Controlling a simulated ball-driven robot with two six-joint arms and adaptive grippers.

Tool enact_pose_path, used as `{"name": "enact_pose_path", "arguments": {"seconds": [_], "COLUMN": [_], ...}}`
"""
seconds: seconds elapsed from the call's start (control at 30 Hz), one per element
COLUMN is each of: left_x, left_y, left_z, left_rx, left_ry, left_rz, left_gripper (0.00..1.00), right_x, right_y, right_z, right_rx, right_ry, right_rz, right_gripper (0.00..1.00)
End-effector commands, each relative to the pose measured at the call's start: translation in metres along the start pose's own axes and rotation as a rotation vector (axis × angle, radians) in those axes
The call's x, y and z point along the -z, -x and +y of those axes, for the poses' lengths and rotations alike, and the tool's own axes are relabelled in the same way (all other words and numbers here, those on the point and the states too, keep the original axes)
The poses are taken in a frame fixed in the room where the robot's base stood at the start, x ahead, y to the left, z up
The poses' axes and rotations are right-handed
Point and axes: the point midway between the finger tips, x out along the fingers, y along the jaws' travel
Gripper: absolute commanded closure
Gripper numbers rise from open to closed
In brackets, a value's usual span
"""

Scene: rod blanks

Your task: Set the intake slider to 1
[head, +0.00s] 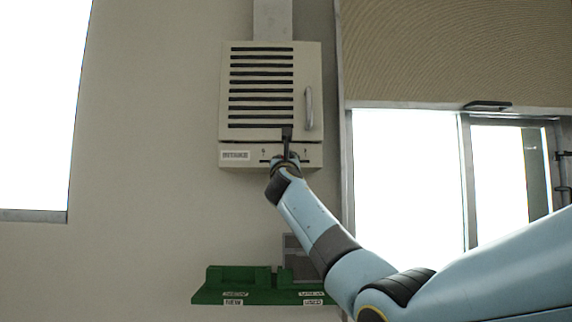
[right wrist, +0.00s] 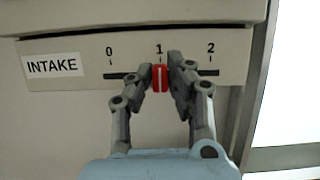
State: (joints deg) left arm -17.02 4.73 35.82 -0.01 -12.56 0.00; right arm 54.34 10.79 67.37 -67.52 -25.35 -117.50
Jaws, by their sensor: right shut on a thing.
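The intake panel (right wrist: 90,95) is the cream strip along the bottom of a wall cabinet, with a label (right wrist: 53,66) reading INTAKE and marks 0, 1 and 2 above a dark slot (right wrist: 210,73). The red slider knob (right wrist: 160,78) sits in the slot right under the 1 mark in the right wrist view. My right gripper (right wrist: 161,72) has its two fingers on either side of the knob, shut on it. In the head view my right gripper (head: 286,150) is at the panel and hides the knob. My left gripper is not in view.
The wall cabinet (head: 240,90) has dark louvres and a vertical handle (head: 309,108) just above the panel. A green rack (head: 240,285) marked NEW and USED is lower on the wall. A bright window (head: 405,180) is to the right.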

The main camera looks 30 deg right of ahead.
Motion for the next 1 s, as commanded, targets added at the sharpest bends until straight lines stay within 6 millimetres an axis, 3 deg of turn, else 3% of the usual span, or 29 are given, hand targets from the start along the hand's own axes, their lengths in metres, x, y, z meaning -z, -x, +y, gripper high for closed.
{"name": "enact_pose_path", "arguments": {"seconds": [0.07, 0.1, 0.27, 0.47, 0.67, 1.0], "left_x": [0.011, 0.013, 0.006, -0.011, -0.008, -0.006], "left_y": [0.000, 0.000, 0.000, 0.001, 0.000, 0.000], "left_z": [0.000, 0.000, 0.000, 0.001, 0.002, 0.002], "left_rx": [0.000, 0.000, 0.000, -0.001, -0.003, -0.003], "left_ry": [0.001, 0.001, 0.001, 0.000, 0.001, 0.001], "left_rz": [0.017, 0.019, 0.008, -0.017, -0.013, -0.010], "left_gripper": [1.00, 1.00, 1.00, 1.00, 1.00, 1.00], "right_x": [0.000, 0.000, 0.000, 0.000, 0.001, 0.001], "right_y": [0.000, 0.000, 0.000, 0.000, 0.010, 0.080], "right_z": [0.000, 0.000, 0.000, 0.000, 0.000, 0.000], "right_rx": [0.001, 0.001, 0.001, 0.001, 0.000, -0.001], "right_ry": [-0.001, -0.001, -0.001, -0.001, -0.001, -0.003], "right_rz": [0.001, 0.001, 0.001, 0.000, 0.000, 0.002], "right_gripper": [1.00, 0.83, 0.62, 0.62, 0.62, 0.62]}}
